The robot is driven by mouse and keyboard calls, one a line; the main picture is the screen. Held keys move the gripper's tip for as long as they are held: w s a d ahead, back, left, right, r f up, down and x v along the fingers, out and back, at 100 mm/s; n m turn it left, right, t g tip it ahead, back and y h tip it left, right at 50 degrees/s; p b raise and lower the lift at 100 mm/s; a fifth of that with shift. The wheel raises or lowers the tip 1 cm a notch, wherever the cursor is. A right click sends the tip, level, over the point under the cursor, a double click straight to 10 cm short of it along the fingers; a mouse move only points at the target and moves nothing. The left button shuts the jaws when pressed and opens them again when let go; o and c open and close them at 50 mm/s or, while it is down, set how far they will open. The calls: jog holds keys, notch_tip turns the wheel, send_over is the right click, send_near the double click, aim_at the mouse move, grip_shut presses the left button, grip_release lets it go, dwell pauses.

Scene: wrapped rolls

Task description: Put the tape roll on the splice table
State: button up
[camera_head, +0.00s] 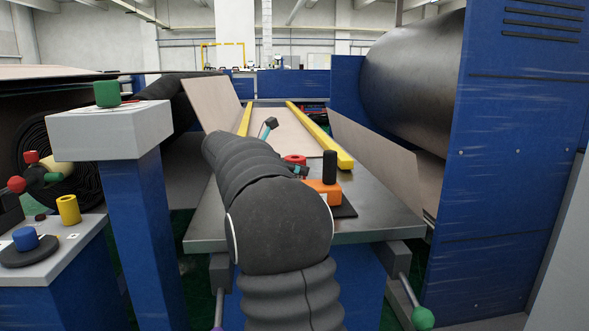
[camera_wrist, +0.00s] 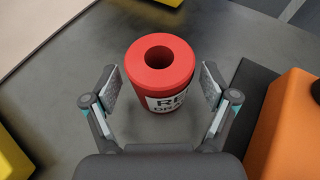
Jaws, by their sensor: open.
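A red cylinder (camera_wrist: 160,66) with a round hole in its top and a white printed label stands upright on the grey metal table (camera_wrist: 62,85). I cannot tell whether it is the tape roll. In the head view its red top (camera_head: 295,159) shows on the table (camera_head: 375,212) just beyond my arm. My gripper (camera_wrist: 160,88) is open and empty, with one finger on each side of the cylinder's near part, apart from it. In the head view my arm hides most of the gripper (camera_head: 300,170).
An orange block (camera_head: 323,188) with a black cylinder (camera_head: 329,167) stands on a dark mat right of the red cylinder. Yellow rails (camera_head: 325,140) flank the board behind. A yellow hollow cylinder (camera_head: 68,209) and blue knob (camera_head: 25,238) sit on the left console. A blue machine (camera_head: 500,170) stands right.

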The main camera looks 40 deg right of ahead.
jog(key=v, duration=0.6)
jog(key=shift+a+r, duration=0.15)
jog(key=shift+a, duration=0.05)
